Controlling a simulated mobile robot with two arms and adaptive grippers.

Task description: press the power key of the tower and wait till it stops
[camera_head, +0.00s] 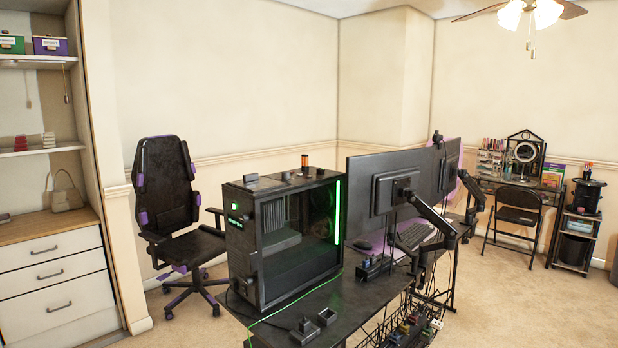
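The tower (272,268) is a black computer case with a glass side panel. It stands upright on the near left end of a black desk. A bright green light strip (337,212) runs down its edge, and a green glow shows inside and on its left-facing panel. I cannot make out the power key; small dark items and an orange-brown cylinder (304,160) are on the tower's top. Neither of my grippers is in view.
Two monitors (375,185) on black arms stand right of the tower. The desk's near end (330,310) holds small black boxes and a green cable. A gaming chair (170,210) stands behind the tower. A white drawer unit (55,275) is at left, with carpet between.

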